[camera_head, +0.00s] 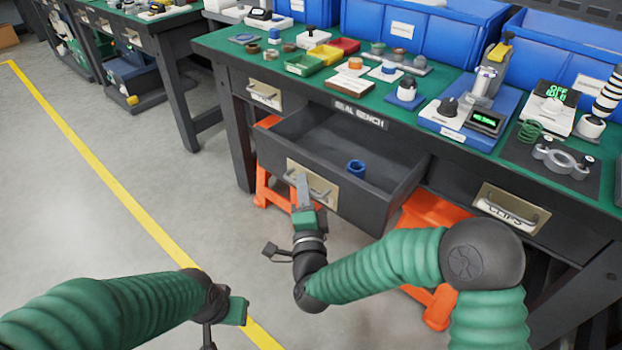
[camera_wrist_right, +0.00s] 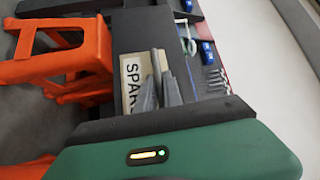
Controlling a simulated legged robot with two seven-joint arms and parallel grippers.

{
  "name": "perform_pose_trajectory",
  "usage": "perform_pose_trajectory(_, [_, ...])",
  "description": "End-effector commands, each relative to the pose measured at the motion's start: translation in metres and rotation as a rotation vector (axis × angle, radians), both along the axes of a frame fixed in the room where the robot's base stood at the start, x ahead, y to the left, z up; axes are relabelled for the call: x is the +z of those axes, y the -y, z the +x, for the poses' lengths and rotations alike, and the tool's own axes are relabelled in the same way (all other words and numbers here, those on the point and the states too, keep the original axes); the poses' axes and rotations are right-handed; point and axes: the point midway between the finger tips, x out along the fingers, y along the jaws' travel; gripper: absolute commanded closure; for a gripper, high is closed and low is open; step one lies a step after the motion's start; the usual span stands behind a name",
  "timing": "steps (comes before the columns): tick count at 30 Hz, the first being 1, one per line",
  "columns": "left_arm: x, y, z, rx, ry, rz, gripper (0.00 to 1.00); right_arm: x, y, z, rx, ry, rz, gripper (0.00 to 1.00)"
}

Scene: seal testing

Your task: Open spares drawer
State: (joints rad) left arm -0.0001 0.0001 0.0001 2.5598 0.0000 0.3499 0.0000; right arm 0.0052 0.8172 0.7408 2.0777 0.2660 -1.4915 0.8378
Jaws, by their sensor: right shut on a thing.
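The spares drawer (camera_head: 368,205) is pulled well out of the bench in the head view. A blue cylindrical part (camera_head: 356,168) stands inside it near the front wall. My right gripper (camera_head: 304,188) is at the drawer's front, shut on the metal drawer handle (camera_head: 322,190). In the right wrist view the fingers (camera_wrist_right: 159,90) meet at the handle beside the label plate (camera_wrist_right: 132,80), whose visible letters begin "SPAR". My left gripper (camera_head: 236,310) is low at the bottom left, away from the drawer; its fingers are not clear.
The green-topped bench (camera_head: 222,40) carries trays, seals and test devices, with blue bins (camera_head: 398,30) behind. A closed clips drawer (camera_head: 510,208) is at the right, another closed drawer (camera_head: 264,94) at the left. Orange stools (camera_head: 436,212) stand underneath. Open floor lies left.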

Motion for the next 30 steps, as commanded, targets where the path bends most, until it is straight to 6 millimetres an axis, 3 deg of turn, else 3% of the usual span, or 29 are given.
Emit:
perform_pose_trajectory(13, [-0.0005,0.0,-0.0001,0.0,0.0,0.0,0.64,-0.0065,-0.0017,-0.004,-0.001,-0.014,-0.004,1.0])
perform_pose_trajectory(14, [-0.0005,0.0,-0.0001,0.0,0.0,0.0,0.64,-0.0065,-0.0018,-0.004,-0.001,-0.014,-0.004,0.87])
perform_pose_trajectory(16, [-0.0004,0.0,-0.0001,0.0,0.0,0.0,0.64,-0.006,-0.002,-0.004,-0.001,-0.014,-0.004,0.8])
perform_pose_trajectory(30, [0.0012,0.0,-0.0001,0.0,0.0,0.0,0.64,-0.001,-0.0027,-0.006,0.0,-0.003,-0.002,0.8])
